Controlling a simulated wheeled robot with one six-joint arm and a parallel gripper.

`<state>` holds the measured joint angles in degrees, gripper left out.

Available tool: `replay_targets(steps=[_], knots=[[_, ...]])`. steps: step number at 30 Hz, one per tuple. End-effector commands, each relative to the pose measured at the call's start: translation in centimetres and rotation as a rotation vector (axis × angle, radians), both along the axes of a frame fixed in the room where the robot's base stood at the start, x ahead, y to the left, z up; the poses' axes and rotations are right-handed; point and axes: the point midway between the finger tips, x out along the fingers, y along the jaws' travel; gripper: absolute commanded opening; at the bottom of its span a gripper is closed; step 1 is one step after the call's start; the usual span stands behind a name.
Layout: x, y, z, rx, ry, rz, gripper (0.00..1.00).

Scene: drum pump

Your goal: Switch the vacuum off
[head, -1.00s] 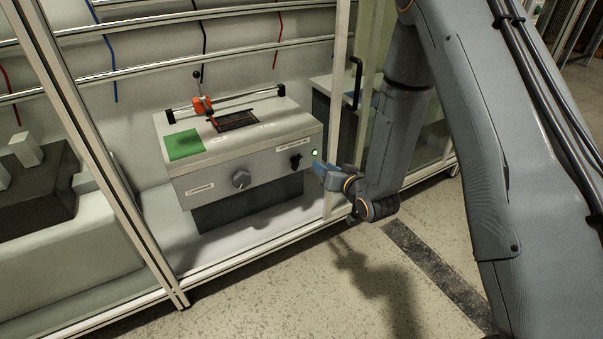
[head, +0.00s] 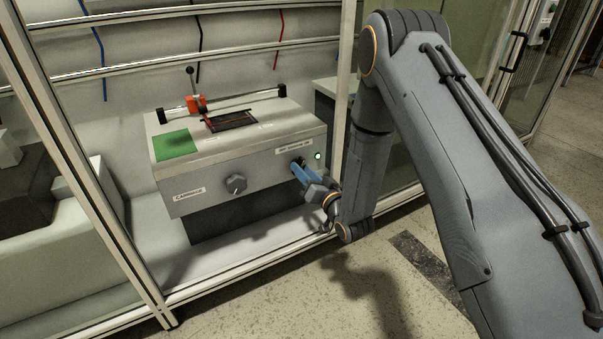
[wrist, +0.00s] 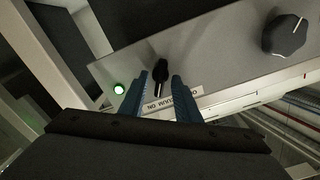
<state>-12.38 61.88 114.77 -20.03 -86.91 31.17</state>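The vacuum switch is a small black knob (wrist: 160,76) with a pale pointer line, on the grey front of a bench machine (head: 250,165). A white label (wrist: 172,100) marked with vacuum off and on sits beside it, upside down in the wrist view. A green lamp (head: 318,156) beside the switch is lit; it also shows in the wrist view (wrist: 119,88). My gripper (head: 299,170) is at the switch, its blue fingers open on either side of the knob. In the wrist view, gaps show between the fingers and the knob. In the head view the fingers mostly hide the knob.
A larger dark dial (head: 236,184) is further left on the same panel. An aluminium frame post (head: 341,100) stands just right of the machine, close to my arm. A green pad (head: 175,145) and a red-orange carriage (head: 196,104) are on top.

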Motion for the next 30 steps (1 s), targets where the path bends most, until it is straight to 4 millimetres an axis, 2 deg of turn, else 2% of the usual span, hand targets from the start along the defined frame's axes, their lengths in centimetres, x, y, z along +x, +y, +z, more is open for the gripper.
replay_targets(steps=[11, 16, 17, 30], knots=[[0.61, 0.55, 0.01, 0.0, 0.0, 0.001, 0.3], [0.59, 0.56, 0.01, -0.001, 0.001, 0.002, 0.03], [0.59, 0.56, 0.01, -0.001, 0.001, 0.002, 0.0], [0.53, 0.54, 0.09, -0.058, -0.035, 0.001, 0.0]])
